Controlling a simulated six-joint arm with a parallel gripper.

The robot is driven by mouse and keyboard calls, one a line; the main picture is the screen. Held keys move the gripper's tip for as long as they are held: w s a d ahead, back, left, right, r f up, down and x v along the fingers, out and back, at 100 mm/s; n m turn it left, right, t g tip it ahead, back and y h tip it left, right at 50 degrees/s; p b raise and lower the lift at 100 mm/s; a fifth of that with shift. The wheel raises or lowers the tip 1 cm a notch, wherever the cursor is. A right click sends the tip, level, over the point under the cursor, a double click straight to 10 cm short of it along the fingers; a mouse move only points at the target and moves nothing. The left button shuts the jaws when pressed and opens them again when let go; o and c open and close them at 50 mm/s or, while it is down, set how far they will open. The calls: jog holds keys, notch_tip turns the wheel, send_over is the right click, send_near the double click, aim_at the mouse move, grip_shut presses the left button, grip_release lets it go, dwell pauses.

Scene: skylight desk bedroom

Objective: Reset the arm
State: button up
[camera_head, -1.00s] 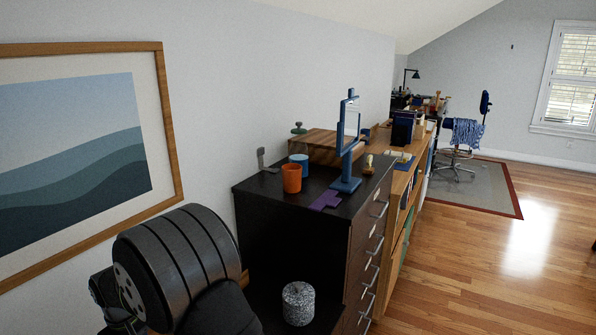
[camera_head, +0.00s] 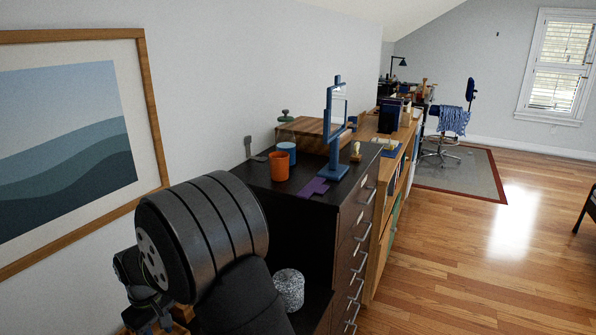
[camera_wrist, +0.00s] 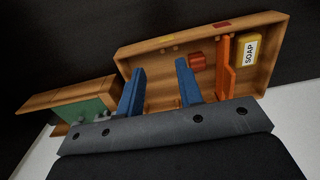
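My gripper (camera_wrist: 160,68) shows in the wrist view as two blue fingers standing apart with nothing held between them. Beyond the fingers is a shallow wooden tray (camera_wrist: 150,47), seen tilted in the picture. In it are a yellow soap box (camera_wrist: 249,50), an orange upright piece (camera_wrist: 226,70) and a small red object (camera_wrist: 197,61). My gripper seems to be over or in front of the tray; the distance is unclear. In the head view my dark arm fills the lower left, and the fingers are mostly hidden behind it.
A black drawer cabinet (camera_head: 350,215) carries an orange cup (camera_head: 279,167), a blue cup (camera_head: 287,149), a blue stand (camera_head: 334,170) and a wooden box (camera_head: 311,134). A speckled canister (camera_head: 289,288) sits lower, close beside my arm. Open wooden floor (camera_head: 470,270) lies to the right.

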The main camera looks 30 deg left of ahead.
jog(key=w+d+r, duration=0.1)
jog(key=d+r, duration=0.1)
jog(key=d, duration=1.2)
jog(key=s+a+f, duration=0.2)
jog(key=s, duration=0.1)
jog(key=s+a+f, duration=0.2)
jog(key=f, duration=0.1)
jog(key=s+a+f, duration=0.2)
jog(key=s+a, duration=0.1)
jog(key=shift+s+f, duration=0.3)
jog(key=shift+f, duration=0.9)
jog(key=o, duration=1.5)
jog(key=shift+r, duration=0.1)
jog(key=s+d+r, duration=0.3)
jog(key=d+r, duration=0.1)
jog(key=r, duration=0.4)
jog(key=s+d+r, duration=0.2)
jog(key=d+r, duration=0.2)
jog(key=r, duration=0.4)
notch_tip(320, 180, down, 10)
jog(key=shift+f, duration=0.1)
